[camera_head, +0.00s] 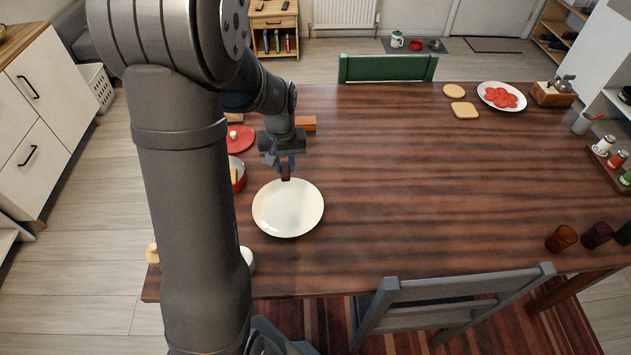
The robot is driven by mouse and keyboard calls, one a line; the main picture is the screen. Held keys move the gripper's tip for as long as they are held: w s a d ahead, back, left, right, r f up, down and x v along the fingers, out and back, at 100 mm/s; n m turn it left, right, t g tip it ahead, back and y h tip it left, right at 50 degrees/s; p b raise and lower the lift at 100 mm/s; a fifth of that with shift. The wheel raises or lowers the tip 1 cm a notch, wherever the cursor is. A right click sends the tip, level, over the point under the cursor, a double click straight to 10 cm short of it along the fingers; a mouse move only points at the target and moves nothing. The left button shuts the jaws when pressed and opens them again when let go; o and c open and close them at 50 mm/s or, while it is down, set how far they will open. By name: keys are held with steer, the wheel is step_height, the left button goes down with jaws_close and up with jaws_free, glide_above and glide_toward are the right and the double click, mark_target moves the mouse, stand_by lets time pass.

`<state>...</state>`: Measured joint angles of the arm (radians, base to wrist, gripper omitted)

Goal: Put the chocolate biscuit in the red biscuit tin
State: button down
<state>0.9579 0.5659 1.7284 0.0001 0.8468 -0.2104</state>
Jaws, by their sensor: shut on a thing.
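My gripper (286,166) is shut on a small dark brown piece, the chocolate biscuit (286,175). It holds the biscuit at the far edge of a white plate (288,212); I cannot tell how far above the plate it is. The red biscuit tin (240,181) stands just left of the gripper, open at the top. My arm hides its left part. A light tan piece shows inside the tin. A round red lid (242,140) with a pale knob lies behind the tin.
An orange-brown block (306,124) lies behind the gripper. Bread slices (464,110) and a plate of red slices (502,97) are at the far right. Glasses (562,238) stand at the near right. The table's middle is clear. My arm hides the left side.

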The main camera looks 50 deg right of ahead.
steer(key=w+a+f, duration=0.1)
steer(key=w+a, duration=0.4)
steer(key=w, duration=0.5)
steer(key=w+a+f, duration=0.1)
steer(key=w+a, duration=0.4)
steer(key=w, duration=0.6)
steer(key=shift+n, duration=0.3)
steer(key=shift+s+a+f, duration=0.1)
steer(key=shift+s+f, duration=0.05)
steer(key=shift+f, duration=1.05)
steer(key=shift+s+f, duration=0.15)
steer(key=shift+f, duration=1.05)
steer(key=c, duration=1.2)
jaws_free()
steer(key=shift+r, duration=0.15)
steer(key=shift+r, duration=3.9)
